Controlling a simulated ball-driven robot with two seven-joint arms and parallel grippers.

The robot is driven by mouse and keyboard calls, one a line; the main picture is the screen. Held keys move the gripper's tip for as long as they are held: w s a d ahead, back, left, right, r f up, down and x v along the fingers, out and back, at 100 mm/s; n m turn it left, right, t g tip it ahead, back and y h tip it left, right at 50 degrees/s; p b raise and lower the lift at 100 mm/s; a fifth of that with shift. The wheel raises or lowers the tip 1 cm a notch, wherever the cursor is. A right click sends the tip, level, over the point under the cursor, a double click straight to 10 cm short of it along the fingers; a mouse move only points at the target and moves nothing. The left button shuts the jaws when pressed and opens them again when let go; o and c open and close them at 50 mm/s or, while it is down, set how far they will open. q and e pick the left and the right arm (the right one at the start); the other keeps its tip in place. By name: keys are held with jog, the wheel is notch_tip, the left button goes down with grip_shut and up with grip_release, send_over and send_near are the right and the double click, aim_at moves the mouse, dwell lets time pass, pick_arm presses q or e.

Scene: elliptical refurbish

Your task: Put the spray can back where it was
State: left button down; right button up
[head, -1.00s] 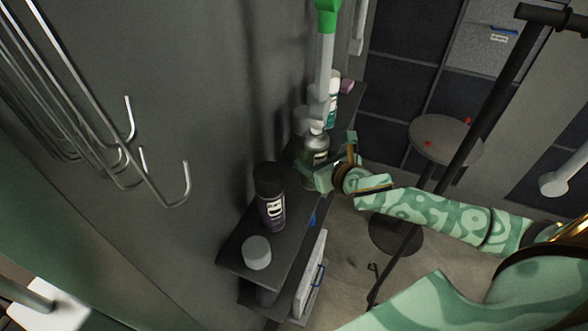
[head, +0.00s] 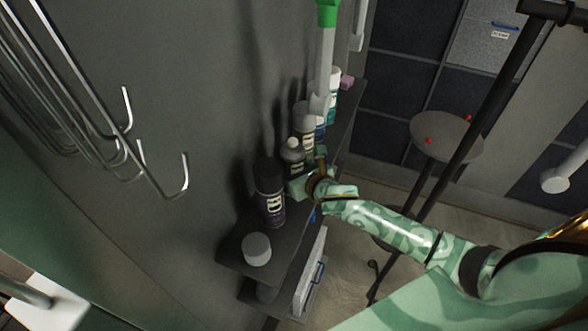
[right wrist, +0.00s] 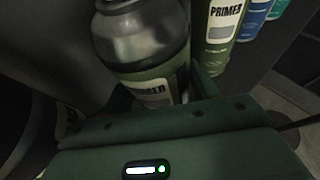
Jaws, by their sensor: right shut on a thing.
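A spray can with a grey metallic dome and a dark green label (head: 292,153) stands roughly upright at the shelf (head: 238,240), between a dark purple spray can (head: 270,195) and a pale-labelled can. My right gripper (head: 304,180) is shut on it from the aisle side. In the right wrist view the gripped can (right wrist: 142,45) fills the upper middle, with its lower part hidden by my gripper. I cannot tell whether its base touches the shelf. My left gripper is not in view.
An olive can marked PRIMER (right wrist: 222,35) stands close to the right of the held can, with blue (right wrist: 258,8) and teal cans beyond. A grey cylinder (head: 257,249) sits at the shelf's near end.

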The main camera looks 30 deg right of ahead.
jog(key=o, duration=1.1)
jog(key=shift+f, duration=0.1)
jog(key=shift+r, duration=0.2)
jog(key=v, duration=1.2)
jog(key=shift+p, duration=0.3)
